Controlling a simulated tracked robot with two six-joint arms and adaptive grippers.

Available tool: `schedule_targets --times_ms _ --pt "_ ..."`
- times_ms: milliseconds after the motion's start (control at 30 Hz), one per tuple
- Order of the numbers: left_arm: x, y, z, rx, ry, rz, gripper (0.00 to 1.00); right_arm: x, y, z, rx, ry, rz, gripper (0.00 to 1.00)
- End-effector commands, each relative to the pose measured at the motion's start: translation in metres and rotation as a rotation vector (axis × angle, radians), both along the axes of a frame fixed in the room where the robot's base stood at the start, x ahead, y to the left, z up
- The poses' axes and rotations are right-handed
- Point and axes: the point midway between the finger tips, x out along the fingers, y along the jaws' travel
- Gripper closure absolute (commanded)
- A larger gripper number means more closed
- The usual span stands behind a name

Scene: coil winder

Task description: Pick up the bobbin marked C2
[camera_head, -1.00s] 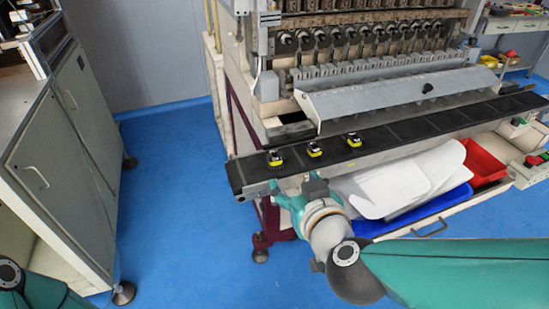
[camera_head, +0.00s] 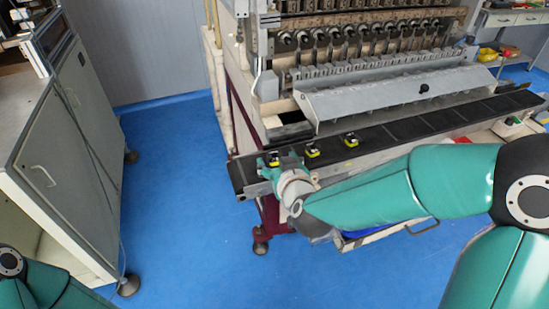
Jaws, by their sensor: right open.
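My left gripper is out of view.
The dark ledge (camera_head: 420,126) is clear to the right of the bobbins. The slanted grey metal cover (camera_head: 390,97) rises behind it. A grey cabinet (camera_head: 70,160) stands at left, with open blue floor between. My right arm hides most of the drawer below.

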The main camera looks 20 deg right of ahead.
Motion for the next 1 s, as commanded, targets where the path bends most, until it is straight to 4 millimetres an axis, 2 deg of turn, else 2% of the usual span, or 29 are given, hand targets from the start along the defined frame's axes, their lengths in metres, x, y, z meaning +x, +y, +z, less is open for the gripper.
schedule_targets --times_ms 100,200,467,567,833,1000 --pt "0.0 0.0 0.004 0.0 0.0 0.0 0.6 0.018 -0.001 -0.006 -0.001 0.003 -0.001 0.31" --pt "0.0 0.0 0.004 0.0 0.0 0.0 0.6 0.026 -0.001 -0.009 0.0 0.002 0.0 0.31" --pt "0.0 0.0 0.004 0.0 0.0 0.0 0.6 0.03 -0.001 -0.011 0.0 0.0 0.0 0.31" --pt "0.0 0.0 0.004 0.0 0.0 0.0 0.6 0.03 -0.001 -0.01 0.0 0.0 0.0 0.45" --pt "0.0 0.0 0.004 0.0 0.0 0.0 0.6 0.029 -0.001 -0.01 -0.001 0.0 0.0 0.9" --pt "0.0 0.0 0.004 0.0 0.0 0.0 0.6 0.029 -0.001 -0.01 -0.001 0.0 0.0 0.92"
